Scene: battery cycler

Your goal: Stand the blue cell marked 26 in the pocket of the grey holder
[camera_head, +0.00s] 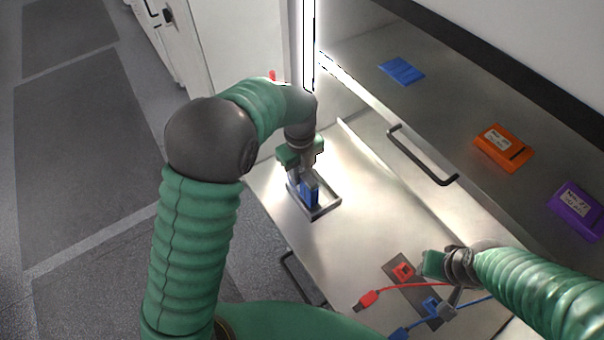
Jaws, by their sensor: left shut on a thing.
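A blue cell (311,195) stands roughly upright between the fingers of my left gripper (303,181), which is shut on it. I cannot read any mark on it. The grey holder (329,211), a low open frame, lies on the pale work surface directly below. The cell's lower end appears within the holder's outline; I cannot tell whether it touches the bottom. My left gripper hides part of the holder and the cell's upper part. My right gripper (446,293) is low at the right, over the cable plate, and its fingers are too unclear to read.
A dark plate (409,285) carries a red socket (403,271) and a blue socket (431,306). A red plug (367,300) and a blue plug (399,334) trail cables.

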